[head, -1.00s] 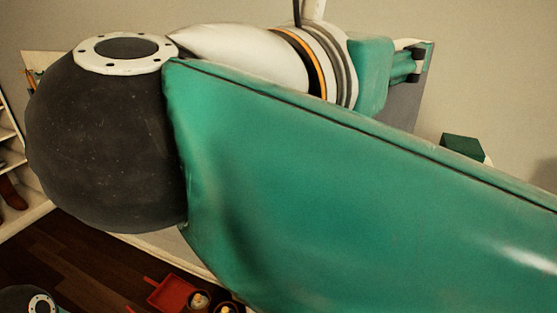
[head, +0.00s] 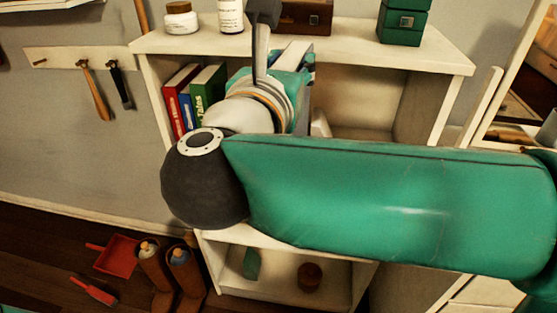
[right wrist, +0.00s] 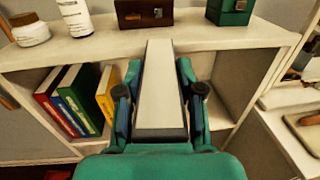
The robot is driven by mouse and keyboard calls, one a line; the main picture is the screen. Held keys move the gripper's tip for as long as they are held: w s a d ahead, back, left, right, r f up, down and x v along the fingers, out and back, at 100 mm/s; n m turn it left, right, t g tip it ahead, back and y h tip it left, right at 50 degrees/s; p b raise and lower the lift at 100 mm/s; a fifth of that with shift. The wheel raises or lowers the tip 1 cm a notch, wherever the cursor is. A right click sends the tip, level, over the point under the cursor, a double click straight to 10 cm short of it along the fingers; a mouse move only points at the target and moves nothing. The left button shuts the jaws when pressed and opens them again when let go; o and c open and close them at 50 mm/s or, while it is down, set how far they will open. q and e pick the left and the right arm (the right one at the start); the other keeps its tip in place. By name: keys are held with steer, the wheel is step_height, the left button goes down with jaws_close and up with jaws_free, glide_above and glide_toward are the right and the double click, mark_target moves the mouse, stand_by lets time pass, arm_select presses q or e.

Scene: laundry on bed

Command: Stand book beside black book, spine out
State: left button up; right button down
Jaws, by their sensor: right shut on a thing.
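My right gripper (head: 294,68) is shut on a book, whose pale long edge (right wrist: 160,80) faces the right wrist camera between the two fingers. In the head view a pale strip of the held book (head: 291,54) shows past my wrist, in front of the shelf unit. On the upper shelf a red book (head: 179,92), a blue book (head: 187,112) and a green book (head: 208,88) lean at the left. A yellow book (right wrist: 106,93) beside them shows in the right wrist view. I cannot make out a black book. My left gripper is out of view.
The white shelf unit (head: 440,60) bears jars, a brown box (head: 306,17) and a green box (head: 404,20) on top. Free room shows right of the books. Boots (head: 170,270) and a red dustpan (head: 117,254) are on the floor at left.

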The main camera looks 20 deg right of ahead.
steer(key=shift+n+t+y, duration=0.4)
steer(key=shift+n+y, duration=0.2)
steer(key=f+b, duration=0.2)
steer(key=f, duration=0.3)
steer(key=d+f+b, duration=0.1)
steer(key=f+b, duration=0.1)
steer(key=f, duration=0.3)
steer(key=d+f+b, duration=0.1)
steer(key=f+b, duration=0.1)
steer(key=f, duration=0.3)
steer(key=shift+w+d+b, duration=0.1)
steer(key=shift+w+b, duration=0.2)
steer(key=shift+w, duration=0.05)
steer(key=s+d+f+b, duration=0.1)
steer(key=d+f+b, duration=0.2)
steer(key=f+b, duration=0.65)
steer(key=s+d+f+b, duration=0.2)
steer(key=d+f+b, duration=0.2)
steer(key=f, duration=1)
steer(key=f+x, duration=0.2)
steer(key=x, duration=0.7)
steer(key=f+x, duration=0.2)
steer(key=x, duration=0.7)
steer(key=shift+w+a+y+b, duration=0.15)
steer(key=shift+a+y+b, duration=0.1)
steer(key=shift+y+b, duration=0.05)
steer(key=shift+f, duration=0.1)
steer(key=shift+f, duration=0.1)
steer(key=c, duration=0.7)
jaws_free()
